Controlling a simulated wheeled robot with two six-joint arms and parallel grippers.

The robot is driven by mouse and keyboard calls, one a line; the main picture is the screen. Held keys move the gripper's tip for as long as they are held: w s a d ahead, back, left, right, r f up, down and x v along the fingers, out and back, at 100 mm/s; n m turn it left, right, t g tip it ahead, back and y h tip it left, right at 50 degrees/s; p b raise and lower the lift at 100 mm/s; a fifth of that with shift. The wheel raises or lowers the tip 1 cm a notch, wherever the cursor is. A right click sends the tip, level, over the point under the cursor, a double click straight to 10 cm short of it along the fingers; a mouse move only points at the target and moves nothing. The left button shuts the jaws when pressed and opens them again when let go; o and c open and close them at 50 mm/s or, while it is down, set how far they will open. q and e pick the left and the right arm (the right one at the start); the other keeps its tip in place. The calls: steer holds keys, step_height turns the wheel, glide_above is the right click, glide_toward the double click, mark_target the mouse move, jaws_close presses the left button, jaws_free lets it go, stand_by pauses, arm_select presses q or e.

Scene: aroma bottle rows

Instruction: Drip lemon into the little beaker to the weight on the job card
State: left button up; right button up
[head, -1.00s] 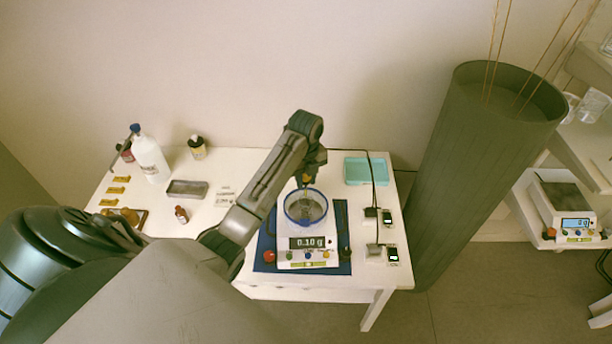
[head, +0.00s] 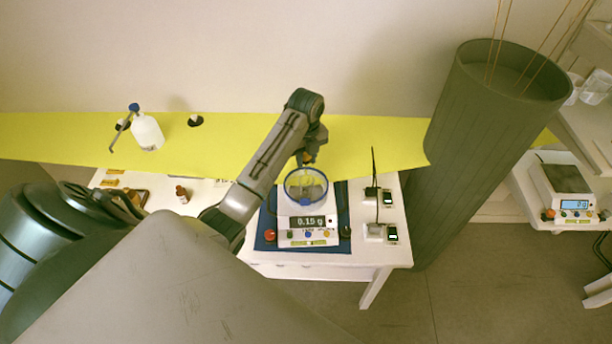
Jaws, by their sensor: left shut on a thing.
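My left gripper (head: 307,158) is just above and behind a round clear vessel with a blue rim (head: 306,200). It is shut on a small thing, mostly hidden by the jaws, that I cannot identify. The vessel sits on a white scale (head: 308,236) on a blue mat (head: 342,205); its display reads 0.15 g. I cannot make out a separate little beaker inside, nor any falling drop. A small brown bottle (head: 182,194) stands at left on the white table (head: 270,256). My right gripper is not in view. No job card is readable.
A flat yellow sheet (head: 380,140) crosses the back of the table, covering much behind. A white bottle (head: 147,133) and a dark cap (head: 195,120) show above it. Small devices (head: 388,233) stand right of the mat. A tall grey bin (head: 465,150) and second scale (head: 566,193) are farther right.

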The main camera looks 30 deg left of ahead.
arm_select(q)
steer(key=shift+r, duration=0.15)
steer(key=shift+r+p, duration=0.35)
steer(key=shift+r, duration=1.55)
steer(key=shift+f, duration=0.25)
stand_by(1.5)
steer(key=shift+f+b, duration=0.35)
steer(key=shift+f, duration=1.45)
steer(key=shift+c, duration=0.4)
steer(key=shift+c, duration=1.2)
steer(key=o, duration=0.4)
steer(key=shift+c, duration=0.4)
